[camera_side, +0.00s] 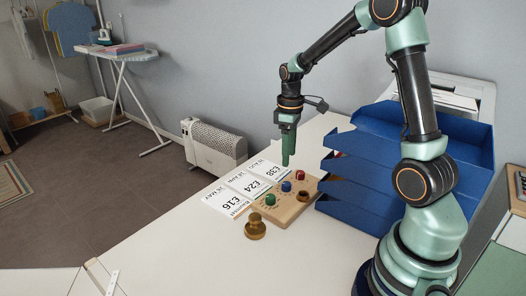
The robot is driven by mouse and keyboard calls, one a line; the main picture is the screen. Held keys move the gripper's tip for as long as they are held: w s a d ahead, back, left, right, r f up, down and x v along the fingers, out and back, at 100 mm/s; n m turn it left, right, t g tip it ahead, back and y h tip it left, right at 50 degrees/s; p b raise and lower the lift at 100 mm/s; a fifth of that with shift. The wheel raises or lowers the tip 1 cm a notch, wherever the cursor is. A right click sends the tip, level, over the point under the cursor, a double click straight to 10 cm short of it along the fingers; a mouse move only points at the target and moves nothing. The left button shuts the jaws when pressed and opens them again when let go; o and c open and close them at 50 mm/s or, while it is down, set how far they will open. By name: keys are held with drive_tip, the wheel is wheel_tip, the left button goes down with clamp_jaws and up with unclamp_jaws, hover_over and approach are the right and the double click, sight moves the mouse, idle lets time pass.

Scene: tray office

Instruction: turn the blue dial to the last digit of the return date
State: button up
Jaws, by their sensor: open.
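The blue dial (286,187) sits on a light wooden board (289,209) on the white desk, between a green dial (270,199) and a red dial (300,175). The digits around the blue dial are too small to read. Three white cards (224,202) lie against the board's left side with large prices £16, £24 and £38. Their smaller lines look like dates but are too small to read surely; none can be picked out as the return date. My gripper (287,162) is open and empty, pointing down above the board, apart from the dials.
A brass knob-like piece (255,229) stands at the board's front edge, and a small brown round piece (303,196) is on the board. Blue stacked trays (383,173) stand close on the right. The desk (190,255) is clear at front left.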

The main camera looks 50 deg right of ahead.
sight(287, 183)
drive_tip(key=f, duration=0.9)
drive_tip(key=shift+a+f, duration=0.2)
drive_tip(key=shift+a, duration=0.05)
clamp_jaws()
